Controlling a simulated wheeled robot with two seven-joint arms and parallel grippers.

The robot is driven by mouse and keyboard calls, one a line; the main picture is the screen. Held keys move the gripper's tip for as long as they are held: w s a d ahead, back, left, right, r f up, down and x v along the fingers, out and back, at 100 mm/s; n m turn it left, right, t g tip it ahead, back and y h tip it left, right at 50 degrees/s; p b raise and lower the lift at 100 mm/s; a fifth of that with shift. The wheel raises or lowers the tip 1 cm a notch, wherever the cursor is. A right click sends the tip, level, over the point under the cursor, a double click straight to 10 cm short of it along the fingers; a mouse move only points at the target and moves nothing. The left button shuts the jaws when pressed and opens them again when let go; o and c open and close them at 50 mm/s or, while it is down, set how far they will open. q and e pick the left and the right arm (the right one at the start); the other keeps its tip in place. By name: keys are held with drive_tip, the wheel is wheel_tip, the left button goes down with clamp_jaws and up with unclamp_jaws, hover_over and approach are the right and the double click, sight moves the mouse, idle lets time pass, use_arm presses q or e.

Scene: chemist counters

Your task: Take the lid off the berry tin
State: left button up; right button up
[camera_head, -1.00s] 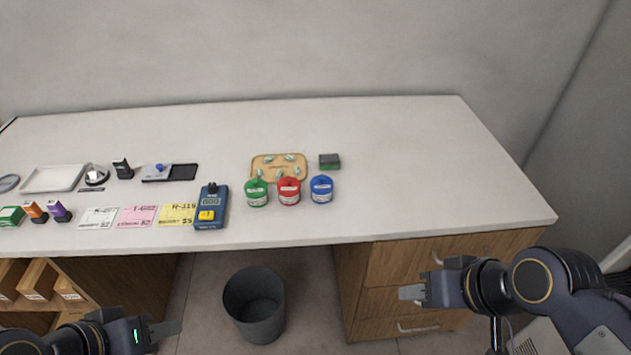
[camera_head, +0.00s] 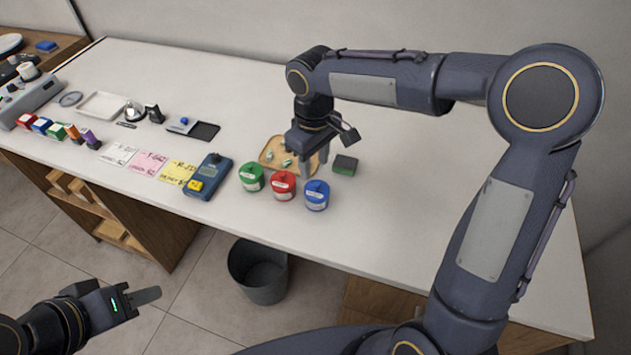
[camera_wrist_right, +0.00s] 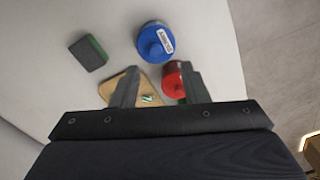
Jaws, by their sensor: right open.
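Three lidded tins stand upright in a row on the counter: a green tin (camera_head: 252,179), a red tin (camera_head: 283,187) and a blue tin (camera_head: 316,196). Their labels are too small to read surely, so I cannot tell which is the berry tin. All lids are on. My right gripper (camera_head: 311,172) is open and empty, pointing down above the tray behind the tins. In the right wrist view the gripper (camera_wrist_right: 160,88) has the red tin (camera_wrist_right: 174,80) near one finger and the blue tin (camera_wrist_right: 156,42) beyond. My left gripper (camera_head: 148,296) hangs low in front of the counter.
A tan tray (camera_head: 270,151) with small green-white pieces lies behind the tins. A dark green-edged block (camera_head: 345,165) is to their right. A blue handheld device (camera_head: 207,176) and paper cards (camera_head: 148,164) lie left. A bin (camera_head: 258,271) stands on the floor.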

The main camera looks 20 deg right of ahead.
sight(317, 183)
drive_tip(key=f, duration=0.4)
drive_tip(key=f+p, duration=0.1)
drive_tip(key=f, duration=0.1)
drive_tip(key=shift+w+d+f, duration=0.15)
drive_tip(key=shift+d+f, duration=0.15)
clamp_jaws()
